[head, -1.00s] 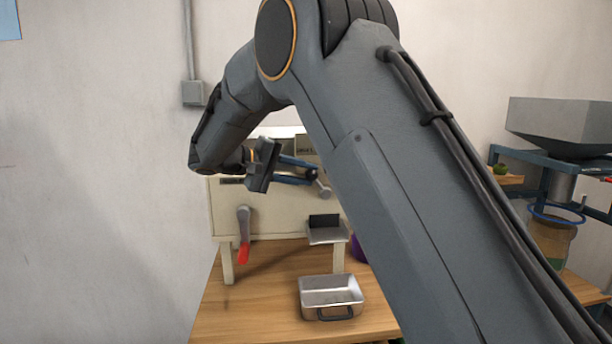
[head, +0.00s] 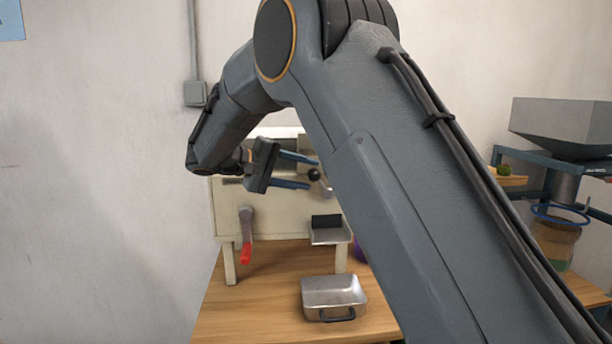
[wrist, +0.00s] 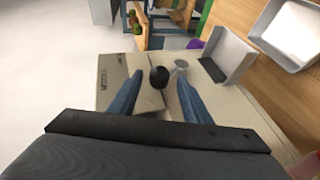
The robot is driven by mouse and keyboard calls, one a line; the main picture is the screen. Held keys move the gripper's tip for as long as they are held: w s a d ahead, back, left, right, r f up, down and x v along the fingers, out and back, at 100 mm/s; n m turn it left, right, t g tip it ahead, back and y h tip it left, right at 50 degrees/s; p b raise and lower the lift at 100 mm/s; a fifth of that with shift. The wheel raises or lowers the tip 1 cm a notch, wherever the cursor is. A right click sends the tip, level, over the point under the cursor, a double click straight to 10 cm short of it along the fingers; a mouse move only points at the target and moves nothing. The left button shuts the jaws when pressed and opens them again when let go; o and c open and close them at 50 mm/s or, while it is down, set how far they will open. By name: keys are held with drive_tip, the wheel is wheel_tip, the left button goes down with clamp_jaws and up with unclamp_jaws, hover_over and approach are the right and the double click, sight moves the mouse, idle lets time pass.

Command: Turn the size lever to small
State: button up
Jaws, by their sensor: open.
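The size lever shows as a round black knob (head: 314,174) on the front of the cream machine (head: 285,215). In the wrist view the black knob (wrist: 159,76) sits between the two blue fingers of my gripper (wrist: 160,84). In the head view my gripper (head: 312,175) reaches in from the left, with its fingers spread above and below the knob. The fingers are open, with gaps on both sides of the knob. The lever's stem is hidden, and its setting cannot be read. The panel lettering (wrist: 130,92) is too small to read.
A crank with a red handle (head: 246,253) hangs on the machine's left front. A metal chute (head: 330,236) juts out at the right, above a steel pan (head: 333,292) on the wooden table (head: 250,310). A hopper stand (head: 560,130) is at the far right.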

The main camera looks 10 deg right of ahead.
drive_tip(key=b+v, duration=0.1)
drive_tip(key=v, duration=0.6)
drive_tip(key=shift+d+f, duration=0.1)
